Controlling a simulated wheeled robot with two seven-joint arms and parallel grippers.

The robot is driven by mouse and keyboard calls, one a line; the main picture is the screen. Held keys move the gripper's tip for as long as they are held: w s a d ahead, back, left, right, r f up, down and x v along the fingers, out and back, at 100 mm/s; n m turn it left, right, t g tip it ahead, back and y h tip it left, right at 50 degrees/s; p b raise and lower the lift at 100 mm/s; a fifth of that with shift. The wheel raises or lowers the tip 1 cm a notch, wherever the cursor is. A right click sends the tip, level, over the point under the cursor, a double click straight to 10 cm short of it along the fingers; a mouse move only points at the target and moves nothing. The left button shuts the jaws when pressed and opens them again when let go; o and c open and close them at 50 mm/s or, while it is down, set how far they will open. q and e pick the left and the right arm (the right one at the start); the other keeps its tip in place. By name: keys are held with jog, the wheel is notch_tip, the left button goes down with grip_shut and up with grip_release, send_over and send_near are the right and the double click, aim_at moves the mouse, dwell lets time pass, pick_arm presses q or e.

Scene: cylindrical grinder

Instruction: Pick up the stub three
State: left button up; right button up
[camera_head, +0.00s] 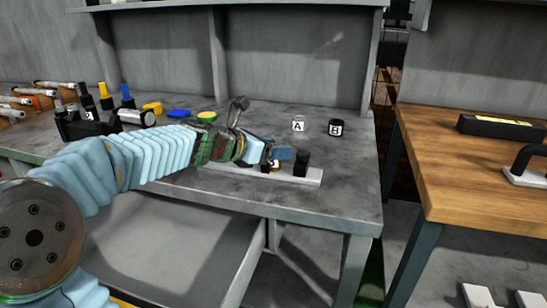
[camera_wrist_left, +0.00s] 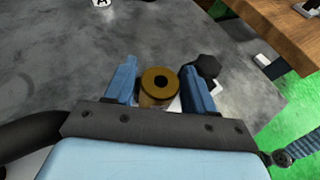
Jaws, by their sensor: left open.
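A brass cylindrical stub (camera_wrist_left: 159,85) with a dark centre hole stands between the two blue fingers of my left gripper (camera_wrist_left: 160,76) in the left wrist view. The fingers are open on either side of it; whether they touch it I cannot tell. In the head view my left gripper (camera_head: 279,154) is over the white rack (camera_head: 311,178) near the table's front edge and mostly hides the stub. A black stub (camera_head: 302,163) stands on the rack just right of the gripper. No label shows which stub is stub three. My right gripper is out of view.
Bottles, yellow and green items and dark fixtures crowd the left. A wooden bench (camera_head: 460,170) stands right, across a gap.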

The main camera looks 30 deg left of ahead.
pick_arm(q)
jog(key=shift+w+f, duration=0.1)
jog(key=shift+w, duration=0.05)
grip_shut()
dwell(0.4)
